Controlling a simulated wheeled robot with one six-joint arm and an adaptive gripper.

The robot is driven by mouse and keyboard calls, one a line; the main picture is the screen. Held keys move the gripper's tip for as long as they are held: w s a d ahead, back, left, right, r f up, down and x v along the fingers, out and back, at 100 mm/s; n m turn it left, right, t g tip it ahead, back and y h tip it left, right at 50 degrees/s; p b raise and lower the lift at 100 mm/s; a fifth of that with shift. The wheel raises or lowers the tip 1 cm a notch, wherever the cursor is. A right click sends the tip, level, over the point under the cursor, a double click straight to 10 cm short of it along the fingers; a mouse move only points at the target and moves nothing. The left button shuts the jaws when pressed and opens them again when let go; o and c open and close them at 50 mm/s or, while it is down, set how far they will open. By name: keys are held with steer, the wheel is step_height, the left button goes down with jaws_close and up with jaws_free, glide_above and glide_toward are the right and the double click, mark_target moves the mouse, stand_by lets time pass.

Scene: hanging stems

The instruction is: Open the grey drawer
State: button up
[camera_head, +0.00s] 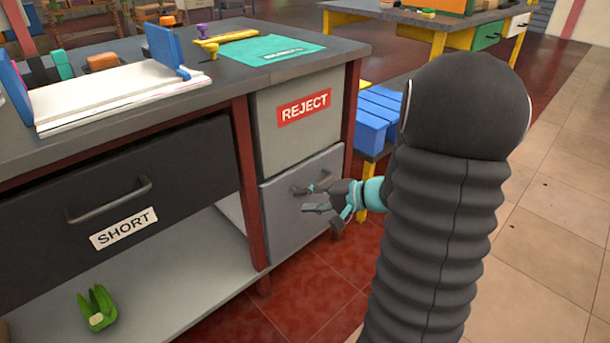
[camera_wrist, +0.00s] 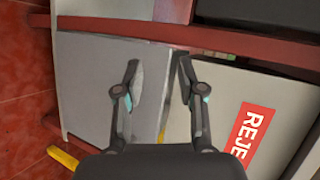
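The grey drawer (camera_head: 285,215) is at the right end of the workbench, below a grey panel with a red REJECT label (camera_head: 304,107). It looks closed or nearly so; I cannot tell exactly. Its dark bar handle (camera_head: 313,186) lies across the upper front, partly hidden by my gripper (camera_head: 320,202). My gripper is in front of the drawer near the handle; contact is unclear. In the wrist view the two fingers (camera_wrist: 160,72) are apart, with the drawer front (camera_wrist: 85,85) behind the left one. The handle does not show clearly there.
A black drawer labelled SHORT (camera_head: 115,205) is to the left, above an open shelf (camera_head: 170,275) holding a green plant-like object (camera_head: 98,307). Blue crates (camera_head: 375,120) stand close to the right of the workbench. Red tiled floor (camera_head: 315,290) in front is clear.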

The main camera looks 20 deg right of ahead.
mark_target(320, 184)
steer(key=w+d+f+m+t+h, duration=0.2)
steer(key=d+f+m+t, duration=0.15)
steer(key=d, duration=0.35)
steer(key=w+d+f+m+t+h, duration=0.15)
steer(key=d+f, duration=0.25)
steer(key=d, duration=0.4)
steer(key=shift+h, duration=0.25)
steer(key=x, duration=0.6)
steer(key=p+x, duration=0.1)
steer(key=x, duration=0.6)
steer(key=shift+w+a+r, duration=0.15)
steer(key=shift+w, duration=0.05)
jaws_close()
